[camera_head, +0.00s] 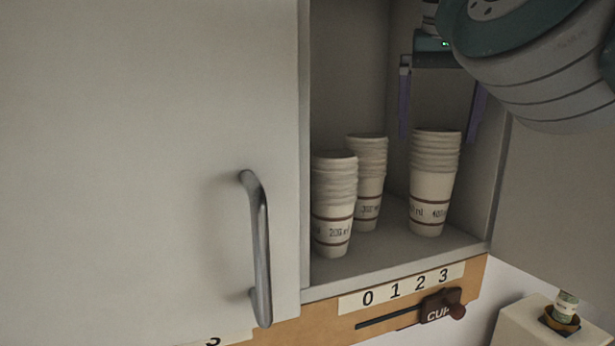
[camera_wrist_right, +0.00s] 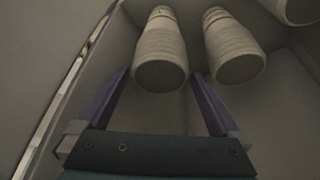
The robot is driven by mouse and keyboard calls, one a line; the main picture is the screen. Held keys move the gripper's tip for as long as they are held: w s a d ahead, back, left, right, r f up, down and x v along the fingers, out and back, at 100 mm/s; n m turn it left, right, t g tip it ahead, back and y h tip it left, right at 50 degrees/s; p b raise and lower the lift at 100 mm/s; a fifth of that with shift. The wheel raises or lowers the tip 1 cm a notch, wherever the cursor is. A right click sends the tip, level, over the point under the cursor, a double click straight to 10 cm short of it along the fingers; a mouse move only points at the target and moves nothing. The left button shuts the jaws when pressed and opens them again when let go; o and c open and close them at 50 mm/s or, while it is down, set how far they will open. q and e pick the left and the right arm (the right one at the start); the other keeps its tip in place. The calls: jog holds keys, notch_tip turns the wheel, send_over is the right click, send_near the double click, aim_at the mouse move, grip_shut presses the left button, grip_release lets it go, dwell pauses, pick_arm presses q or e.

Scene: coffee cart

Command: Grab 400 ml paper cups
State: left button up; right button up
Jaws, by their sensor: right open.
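A stack of white paper cups with brown bands, partly readable as 400 ml (camera_head: 431,190), stands upright at the right of the open cabinet compartment. My right gripper (camera_head: 440,125) is open and empty at the top of this stack. In the head view, its two purple fingers hang to the left and right of the stack's upper rims. In the right wrist view, a stack (camera_wrist_right: 160,55) lies ahead between the open fingertips of the right gripper (camera_wrist_right: 160,75). I cannot tell whether the fingers touch it. My left gripper is not in view.
Two other cup stacks, a front one marked 200 ml (camera_head: 334,205) and one behind (camera_head: 368,185), stand to the left. The closed cabinet door (camera_head: 130,150) has a grey handle (camera_head: 260,245). A numbered strip with a CUP slider (camera_head: 440,306) runs below.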

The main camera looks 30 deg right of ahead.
jog(key=shift+w+d+f, duration=0.1)
jog(key=shift+f, duration=0.35)
grip_shut()
dwell(0.5)
